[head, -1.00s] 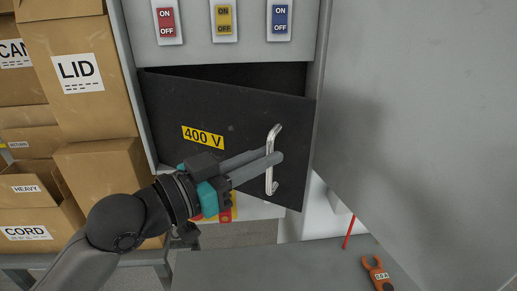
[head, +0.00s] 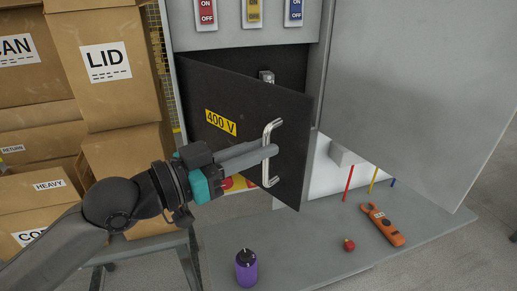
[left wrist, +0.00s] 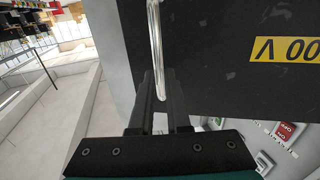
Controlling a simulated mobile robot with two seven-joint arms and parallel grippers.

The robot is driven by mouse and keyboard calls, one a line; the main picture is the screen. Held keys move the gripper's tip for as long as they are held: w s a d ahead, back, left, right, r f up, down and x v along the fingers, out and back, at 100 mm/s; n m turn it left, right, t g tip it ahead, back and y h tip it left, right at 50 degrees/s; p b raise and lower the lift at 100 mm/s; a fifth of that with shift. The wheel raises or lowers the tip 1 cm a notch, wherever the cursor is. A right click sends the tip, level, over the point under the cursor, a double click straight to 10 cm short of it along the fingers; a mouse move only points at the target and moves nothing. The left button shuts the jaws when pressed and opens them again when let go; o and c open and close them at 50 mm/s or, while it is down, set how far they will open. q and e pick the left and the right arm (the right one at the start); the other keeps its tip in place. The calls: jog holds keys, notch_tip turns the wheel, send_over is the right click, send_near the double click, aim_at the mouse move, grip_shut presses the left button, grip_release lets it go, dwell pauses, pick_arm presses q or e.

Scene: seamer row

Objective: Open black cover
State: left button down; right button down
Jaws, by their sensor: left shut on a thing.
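The black cover (head: 285,112) with a yellow 400 V label (head: 220,122) stands partly open on the grey cabinet. Its right edge is swung out, and a dark gap shows above it. A silver bar handle (head: 268,174) runs upright near that right edge. My left gripper (head: 270,150) reaches in from the left and is shut on the handle. In the left wrist view, the handle (left wrist: 154,45) passes between the fingers (left wrist: 160,95), against the black cover (left wrist: 220,90). My right gripper is not in view.
Red, yellow and blue switches (head: 251,12) sit above the opening. A large grey door panel (head: 410,90) stands at the right. Cardboard boxes (head: 110,70) fill the left.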

pick_arm(q)
jog(key=shift+a+r, duration=0.15)
jog(key=shift+a, duration=0.35)
jog(key=shift+w, duration=0.1)
jog(key=c, duration=0.9)
grip_release()
jog(key=shift+a, duration=0.1)
